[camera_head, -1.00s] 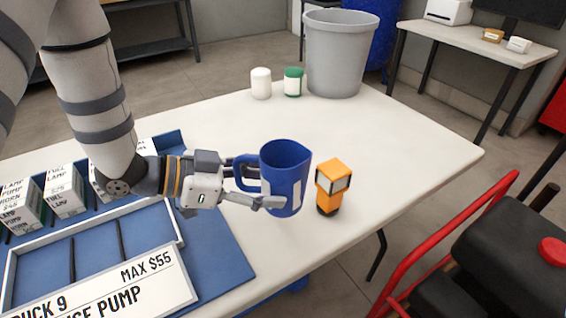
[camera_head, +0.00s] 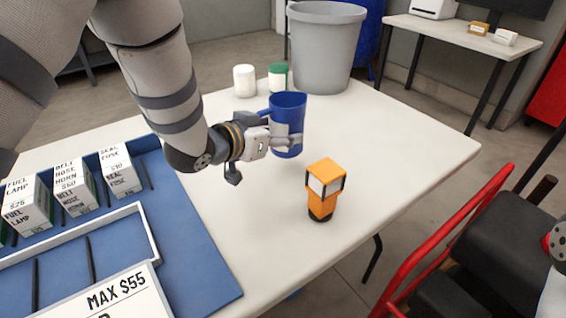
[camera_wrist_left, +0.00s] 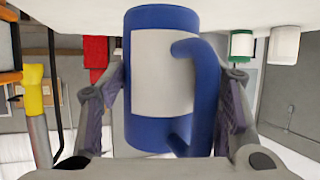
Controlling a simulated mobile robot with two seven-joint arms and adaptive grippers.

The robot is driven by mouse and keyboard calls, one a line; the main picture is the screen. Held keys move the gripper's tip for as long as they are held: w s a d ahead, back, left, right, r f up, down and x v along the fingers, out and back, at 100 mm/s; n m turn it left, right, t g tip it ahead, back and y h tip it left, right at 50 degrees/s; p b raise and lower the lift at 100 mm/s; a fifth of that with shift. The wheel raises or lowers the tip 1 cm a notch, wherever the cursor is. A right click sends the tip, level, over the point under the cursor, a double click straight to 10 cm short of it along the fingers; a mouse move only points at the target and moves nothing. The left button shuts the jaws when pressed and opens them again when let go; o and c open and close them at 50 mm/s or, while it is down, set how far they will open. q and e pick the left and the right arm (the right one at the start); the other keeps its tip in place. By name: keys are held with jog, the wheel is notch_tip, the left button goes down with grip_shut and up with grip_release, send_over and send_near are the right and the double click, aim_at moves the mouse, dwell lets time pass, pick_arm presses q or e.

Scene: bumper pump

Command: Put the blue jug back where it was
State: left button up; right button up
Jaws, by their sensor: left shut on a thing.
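The blue jug (camera_head: 289,108) is upright toward the back of the white table in the head view. My left gripper (camera_head: 281,138) is shut on it from the left. In the left wrist view the jug (camera_wrist_left: 160,75) fills the space between my two fingers, with its pale label and blue handle showing. I cannot tell whether the jug's base touches the table. My right gripper is not clearly shown; only a pale part at the right edge of the head view may be mine.
An orange lamp-like object (camera_head: 324,190) stands nearer on the white table (camera_head: 400,135). A white jar (camera_head: 244,81), a green-and-white jar (camera_head: 278,78) and a grey bin (camera_head: 325,48) stand behind the jug. A blue tray (camera_head: 205,270) with labelled boxes lies at left. The table's right side is clear.

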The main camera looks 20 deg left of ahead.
aim_at(277, 155)
pick_arm(q)
jog(key=shift+f+b, duration=0.45)
jog(key=shift+f, duration=2.85)
jog(key=o, duration=1.4)
pick_arm(e)
jog(key=shift+s+f, duration=0.7)
jog(key=shift+f, duration=0.05)
pick_arm(q)
jog(key=shift+r, duration=0.1)
jog(key=shift+s+a+r, duration=0.1)
jog(key=shift+r, duration=0.15)
jog(key=p+v, duration=0.2)
jog(key=v, duration=0.9)
jog(key=shift+s, duration=0.35)
pick_arm(e)
jog(key=w+r, duration=0.2)
jog(key=shift+w+r+t, duration=0.25)
jog(key=shift+r+t, duration=0.05)
